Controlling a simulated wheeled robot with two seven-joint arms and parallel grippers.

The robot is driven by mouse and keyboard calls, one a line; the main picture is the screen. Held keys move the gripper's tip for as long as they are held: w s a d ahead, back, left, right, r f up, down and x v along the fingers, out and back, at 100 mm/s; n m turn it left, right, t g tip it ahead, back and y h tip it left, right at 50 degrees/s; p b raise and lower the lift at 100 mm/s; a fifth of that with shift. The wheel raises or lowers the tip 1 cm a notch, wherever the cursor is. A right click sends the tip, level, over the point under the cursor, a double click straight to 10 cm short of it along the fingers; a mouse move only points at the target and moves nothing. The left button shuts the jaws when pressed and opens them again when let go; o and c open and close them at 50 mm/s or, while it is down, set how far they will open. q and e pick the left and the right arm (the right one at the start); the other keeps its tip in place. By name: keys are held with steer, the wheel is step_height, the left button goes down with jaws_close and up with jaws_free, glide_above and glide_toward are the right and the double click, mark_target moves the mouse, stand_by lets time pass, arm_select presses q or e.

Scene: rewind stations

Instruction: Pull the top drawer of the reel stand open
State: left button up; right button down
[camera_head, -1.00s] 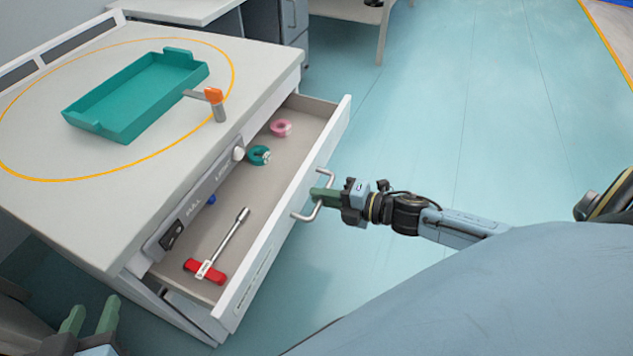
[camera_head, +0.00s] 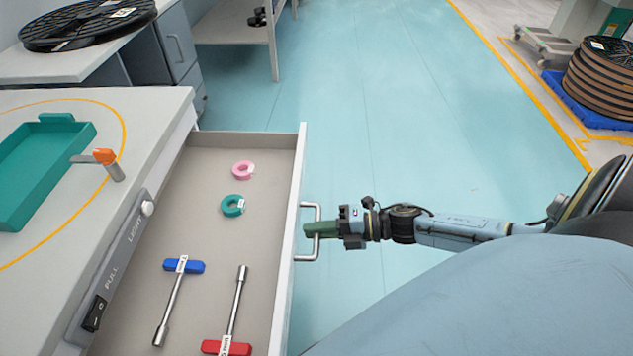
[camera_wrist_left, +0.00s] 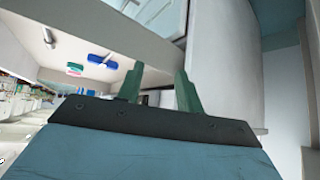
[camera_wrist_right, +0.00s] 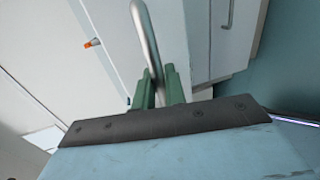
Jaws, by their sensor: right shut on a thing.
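The top drawer (camera_head: 262,145) of the reel stand (camera_head: 165,105) stands wide open in the head view. Its steel bar handle (camera_head: 318,250) is on the white front panel (camera_head: 289,255). My right gripper (camera_head: 309,230) is shut on this handle from the right side. The right wrist view shows the handle (camera_wrist_right: 147,38) between the green fingers (camera_wrist_right: 158,82). Inside lie a pink ring (camera_head: 243,170), a teal ring (camera_head: 232,206), a blue-handled tool (camera_head: 174,302) and a red-handled tool (camera_head: 235,305). My left gripper (camera_wrist_left: 159,83) is out of the head view; its fingers stand apart, empty.
A teal tray (camera_head: 40,165) and an orange-topped lever (camera_head: 105,158) are on the stand's top. A black reel (camera_head: 88,22) lies on a bench behind. Stacked reels (camera_head: 604,85) stand at the far right. The blue floor (camera_head: 430,110) beyond the drawer is clear.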

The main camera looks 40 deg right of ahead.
steer(key=c, duration=1.6)
jaws_free()
steer(key=shift+o, duration=0.2)
steer(key=shift+s+d, duration=0.1)
